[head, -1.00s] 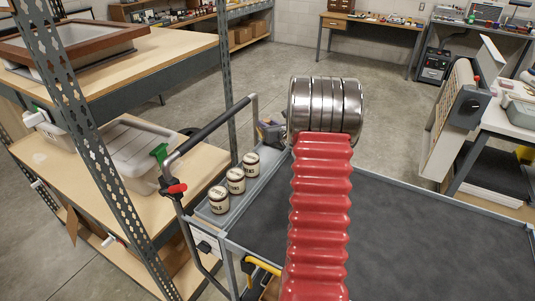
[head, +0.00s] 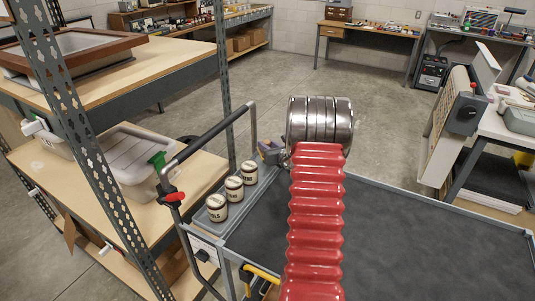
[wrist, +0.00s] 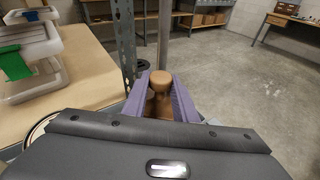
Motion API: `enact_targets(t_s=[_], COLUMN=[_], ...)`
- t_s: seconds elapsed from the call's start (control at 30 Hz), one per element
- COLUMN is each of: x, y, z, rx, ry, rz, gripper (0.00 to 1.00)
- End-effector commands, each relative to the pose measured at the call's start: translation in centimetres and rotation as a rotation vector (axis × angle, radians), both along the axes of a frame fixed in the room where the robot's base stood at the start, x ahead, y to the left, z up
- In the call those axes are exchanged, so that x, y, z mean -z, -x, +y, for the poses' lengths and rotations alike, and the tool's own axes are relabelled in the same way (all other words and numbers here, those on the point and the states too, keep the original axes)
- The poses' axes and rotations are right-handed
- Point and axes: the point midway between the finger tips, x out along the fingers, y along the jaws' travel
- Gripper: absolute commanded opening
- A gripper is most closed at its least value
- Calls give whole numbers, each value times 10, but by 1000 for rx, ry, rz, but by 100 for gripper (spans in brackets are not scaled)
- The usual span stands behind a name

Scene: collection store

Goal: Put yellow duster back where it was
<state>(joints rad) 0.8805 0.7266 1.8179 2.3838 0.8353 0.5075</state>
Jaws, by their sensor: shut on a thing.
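My gripper (wrist: 160,92) has purple fingers and is shut on a brown wooden thing with a rounded knob end (wrist: 160,78). No yellow shows on the held thing, so I cannot tell from its colour whether it is the duster. In the head view my gripper (head: 269,152) shows small beyond the cart's tray, mostly hidden behind my red ribbed arm. No yellow duster can be made out lying anywhere in view.
Three labelled tins (head: 234,188) stand in a narrow tray on the left side of the dark-topped cart (head: 400,240). Left of it, a metal-post shelf unit holds a lidded grey bin (head: 128,158). A yellow bar (head: 262,272) is low at the cart's near side. Open floor lies behind.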

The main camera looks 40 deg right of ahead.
Motion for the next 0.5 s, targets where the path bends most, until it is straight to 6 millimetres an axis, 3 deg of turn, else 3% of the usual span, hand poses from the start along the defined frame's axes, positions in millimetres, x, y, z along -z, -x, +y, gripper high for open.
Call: enact_targets(t_s=[0.17, 0.5], x=[4, 37], y=[0, 0], z=[-1, -1], rx=[1, 1], ry=[-1, 0], rz=[0, 0], gripper=[0, 0])
